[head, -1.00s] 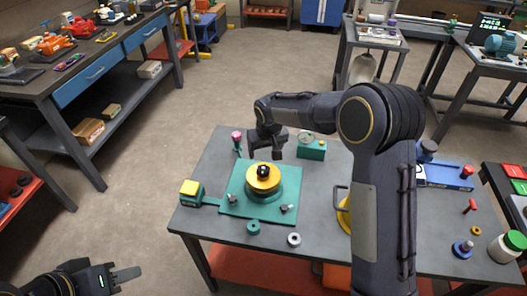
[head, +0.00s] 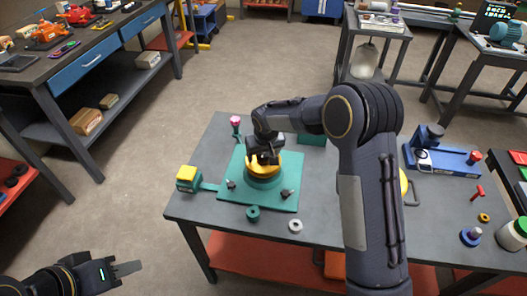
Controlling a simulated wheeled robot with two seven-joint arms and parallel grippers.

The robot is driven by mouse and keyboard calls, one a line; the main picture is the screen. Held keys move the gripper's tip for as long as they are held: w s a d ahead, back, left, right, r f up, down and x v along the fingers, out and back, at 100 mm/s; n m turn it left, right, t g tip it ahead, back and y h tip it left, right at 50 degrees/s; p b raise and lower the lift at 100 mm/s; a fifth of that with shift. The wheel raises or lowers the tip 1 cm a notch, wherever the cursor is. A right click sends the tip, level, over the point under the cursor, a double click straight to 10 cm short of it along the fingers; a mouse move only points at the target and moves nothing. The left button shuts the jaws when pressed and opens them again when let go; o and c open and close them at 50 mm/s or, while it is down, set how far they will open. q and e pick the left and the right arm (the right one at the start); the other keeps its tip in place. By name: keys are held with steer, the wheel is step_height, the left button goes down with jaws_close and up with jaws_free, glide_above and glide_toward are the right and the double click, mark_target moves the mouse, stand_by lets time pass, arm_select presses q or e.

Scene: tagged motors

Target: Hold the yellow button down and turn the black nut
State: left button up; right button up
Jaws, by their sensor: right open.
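The yellow button (head: 187,172) sits on a teal box (head: 187,185) at the left edge of the table, joined by a teal strip to a teal plate (head: 235,193). On the plate stands a round teal base with a yellow disc (head: 279,167) on top. The black nut on the disc's middle is hidden by my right gripper (head: 265,160), which is open and over the disc, pointing down. I cannot tell whether its fingers touch the nut. My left gripper (head: 126,268) is low at the left, off the table, away from the button; its finger opening is unclear.
Small grey-black pegs (head: 287,193) stand on the plate. A teal ring (head: 252,213) and a white ring (head: 295,226) lie in front. A blue fixture (head: 450,162) is at the right. Bare floor separates the left bench (head: 70,60) from the table.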

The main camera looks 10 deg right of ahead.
arm_select(q)
steer(key=shift+w+r, duration=0.1)
steer(key=c, duration=0.7)
steer(key=shift+w+a+r, duration=0.1)
steer(key=shift+w+r, duration=0.05)
steer(key=shift+w, duration=0.1)
jaws_close()
steer(key=w+r+m+g+y, duration=0.1)
steer(key=w+m+g+y, duration=0.15)
steer(key=w, duration=2.15)
steer(key=w+d+f+m+y, duration=0.1)
steer(key=w+d+f+m, duration=0.1)
steer(key=w+d+f, duration=0.3)
steer(key=w+d+f+m, duration=0.1)
steer(key=w+d+f, duration=0.2)
steer(key=w, duration=0.5)
steer(key=shift+m, duration=0.25)
steer(key=shift+f, duration=3.25)
